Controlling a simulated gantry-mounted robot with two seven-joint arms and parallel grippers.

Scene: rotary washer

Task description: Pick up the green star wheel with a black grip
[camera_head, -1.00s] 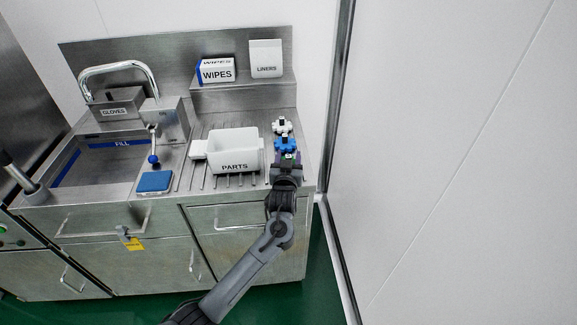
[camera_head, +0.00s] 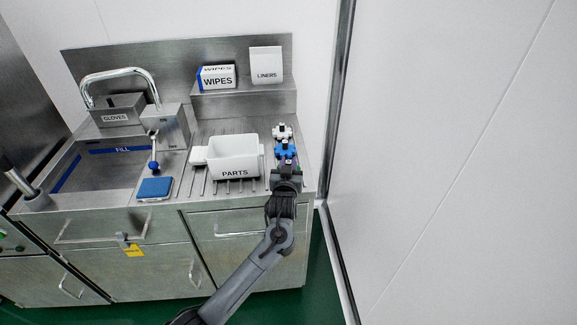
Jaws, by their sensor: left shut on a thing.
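My left gripper (camera_head: 287,168) is at the right end of the ribbed drainboard, seen from behind and above. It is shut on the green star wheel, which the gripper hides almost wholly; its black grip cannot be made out. A blue star wheel (camera_head: 285,149) with a dark grip stands just beyond the gripper. A white star wheel (camera_head: 282,131) with a dark grip stands behind the blue one. My right gripper is not in view.
The white PARTS bin (camera_head: 235,158) stands left of the gripper. A blue sponge (camera_head: 155,187) lies near the front edge, beside the sink (camera_head: 100,165). The WIPES box (camera_head: 217,77) and LINERS box (camera_head: 266,66) are on the back shelf. A wall closes off the right.

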